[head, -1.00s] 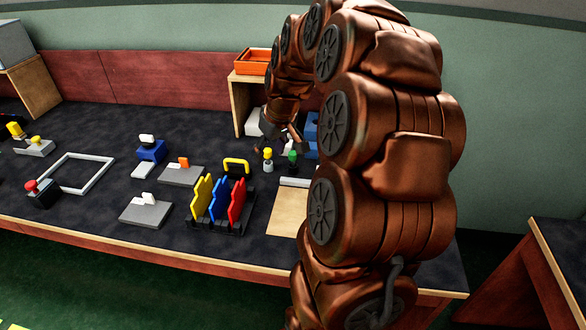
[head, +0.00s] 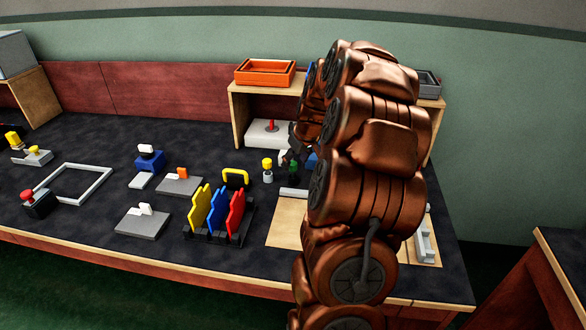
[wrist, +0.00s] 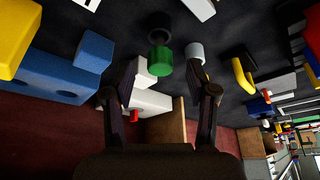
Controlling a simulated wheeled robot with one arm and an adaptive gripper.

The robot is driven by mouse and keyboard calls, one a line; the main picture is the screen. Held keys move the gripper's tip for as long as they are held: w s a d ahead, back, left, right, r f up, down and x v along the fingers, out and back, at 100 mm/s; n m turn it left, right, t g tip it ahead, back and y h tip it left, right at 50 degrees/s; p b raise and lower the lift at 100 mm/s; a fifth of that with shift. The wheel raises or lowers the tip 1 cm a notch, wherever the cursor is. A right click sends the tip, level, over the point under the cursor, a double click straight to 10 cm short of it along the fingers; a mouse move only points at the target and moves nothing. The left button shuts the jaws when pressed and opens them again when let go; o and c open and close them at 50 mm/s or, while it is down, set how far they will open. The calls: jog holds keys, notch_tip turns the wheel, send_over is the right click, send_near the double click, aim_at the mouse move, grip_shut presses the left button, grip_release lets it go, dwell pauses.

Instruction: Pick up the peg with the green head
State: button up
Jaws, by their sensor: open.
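The peg with the green head (head: 293,167) stands on the dark table near the shelf, partly covered by my gripper (head: 289,157) in the head view. In the wrist view its green head (wrist: 165,60) shows between the two fingers of my open gripper (wrist: 166,76), with a dark base beyond it. The fingers appear apart from the peg. A yellow-headed peg (head: 267,165) stands just left of it. In the wrist view that peg's grey part (wrist: 195,52) is close to the right finger, which hides part of its head.
A wooden shelf (head: 238,115) carries an orange tray (head: 265,80). A white box with a red knob (head: 256,136) is under it. A yellow handle (head: 235,173) and a rack of coloured plates (head: 216,235) lie to the left. Blue blocks (wrist: 55,75) are near the left finger.

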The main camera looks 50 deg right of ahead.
aim_at(293, 163)
jog(key=shift+x, duration=1.55)
jog(key=shift+r, duration=0.1)
jog(key=shift+c, duration=0.2)
grip_shut()
